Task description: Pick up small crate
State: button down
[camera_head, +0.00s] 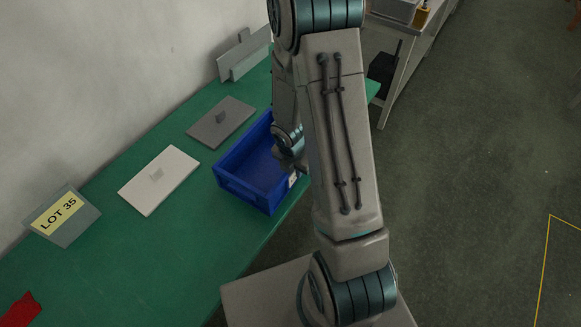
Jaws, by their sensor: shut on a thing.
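The small crate (243,189) is a blue open-topped box on the green table (225,245), near its right edge. It looks empty, and a small white label shows at its right side. My gripper (292,170) is at the crate's right wall, shut on the crate. My arm hides the fingertips in part and also the crate's far right corner. I cannot tell whether the crate's bottom touches the table.
A white plate (157,182) and a grey plate (220,122) lie left of the crate. A "LOT 35" sign (62,216), a red item (18,310) and a grey bracket (244,54) stand or lie along the wall side. Open floor lies right.

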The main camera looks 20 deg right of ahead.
jog(key=shift+r, duration=0.45)
notch_tip(320, 180, up, 3)
jog(key=shift+f, duration=0.2)
jog(key=s+d+r+b, duration=0.3)
jog(key=s+r+b, duration=0.3)
jog(key=s, duration=0.4)
jog(key=shift+s+d+r, duration=0.35)
jog(key=shift+s+r, duration=0.05)
jog(key=shift+r, duration=0.15)
